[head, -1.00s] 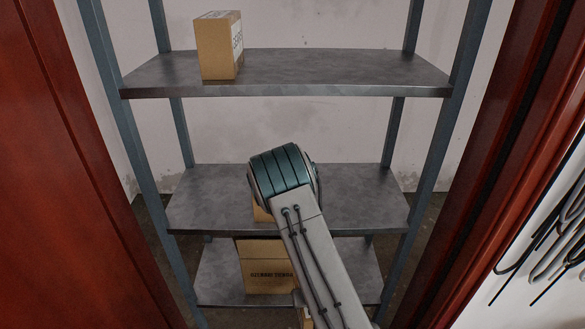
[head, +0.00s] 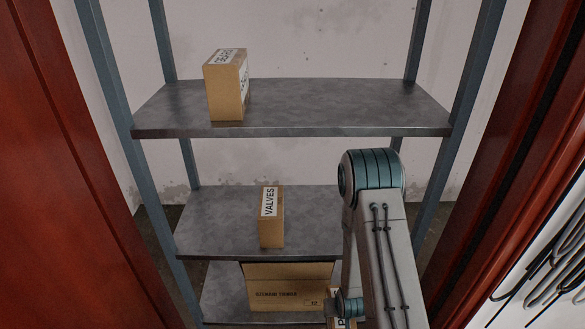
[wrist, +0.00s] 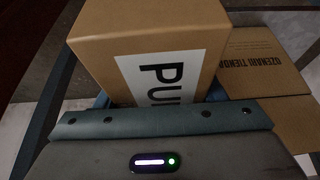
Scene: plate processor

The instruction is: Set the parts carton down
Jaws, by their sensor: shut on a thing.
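The parts carton (wrist: 150,30) is a brown cardboard box with a white label reading "PU", the rest of the word cut off. It fills the upper middle of the wrist view, right at my gripper (wrist: 160,105), which is shut on it. In the head view a small part of the carton (head: 340,322) shows at the bottom edge, below my arm. My gripper's fingers are hidden there. What lies directly beneath the carton is out of sight.
A grey shelf rack stands ahead. A carton (head: 227,88) is on the top shelf (head: 330,105), and a "VALVES" carton (head: 270,220) on the middle shelf (head: 215,225). A larger open box (head: 285,290) sits on the bottom shelf (head: 222,295). Red door panels (head: 60,180) flank the rack.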

